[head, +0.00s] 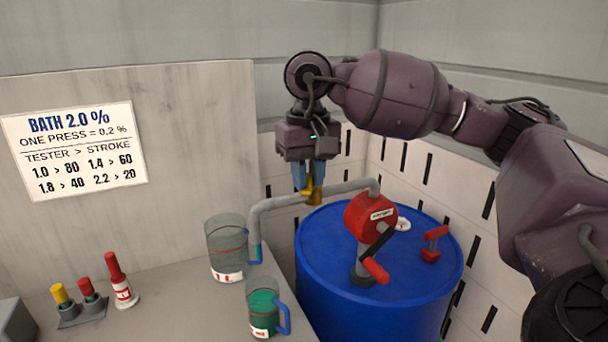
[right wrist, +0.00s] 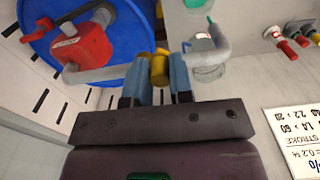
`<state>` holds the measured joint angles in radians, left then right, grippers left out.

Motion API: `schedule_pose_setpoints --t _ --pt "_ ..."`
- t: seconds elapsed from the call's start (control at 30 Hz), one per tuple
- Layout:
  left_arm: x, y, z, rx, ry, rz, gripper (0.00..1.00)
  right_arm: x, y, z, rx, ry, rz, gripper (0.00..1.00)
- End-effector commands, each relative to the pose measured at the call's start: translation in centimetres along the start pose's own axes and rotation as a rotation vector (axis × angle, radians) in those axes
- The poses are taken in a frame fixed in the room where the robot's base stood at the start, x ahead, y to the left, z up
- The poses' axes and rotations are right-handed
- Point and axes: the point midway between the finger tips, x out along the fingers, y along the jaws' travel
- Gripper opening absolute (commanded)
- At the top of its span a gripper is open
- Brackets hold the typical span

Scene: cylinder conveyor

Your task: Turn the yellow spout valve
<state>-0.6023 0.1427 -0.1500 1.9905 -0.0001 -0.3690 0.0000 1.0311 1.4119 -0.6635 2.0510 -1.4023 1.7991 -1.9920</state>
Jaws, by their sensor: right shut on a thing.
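The yellow spout valve (head: 314,194) sits on the grey spout pipe (head: 350,187) that runs from the red pump (head: 366,217) on the blue drum (head: 325,240). My right gripper (head: 312,180) comes down from above and is shut on the valve. In the right wrist view the valve (right wrist: 159,68) is between the two blue fingers of the gripper (right wrist: 160,75). The fingers hide part of the valve. The spout's end bends down over a clear jug (head: 226,250). My left gripper is not in view.
A jug of green liquid (head: 263,312) stands in front of the clear jug on the grey counter. Several small red and yellow-capped items (head: 117,278) stand at the left. A sign (head: 75,150) is on the wall panel. A red clamp (head: 433,243) sits on the drum top.

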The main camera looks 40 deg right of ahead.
Motion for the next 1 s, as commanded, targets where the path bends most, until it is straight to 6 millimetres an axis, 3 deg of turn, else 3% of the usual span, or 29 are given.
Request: schedule_pose_setpoints --t 1.0 --pt "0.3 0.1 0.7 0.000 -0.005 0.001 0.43 0.1 2.1 0.9 0.000 -0.001 0.001 0.12"
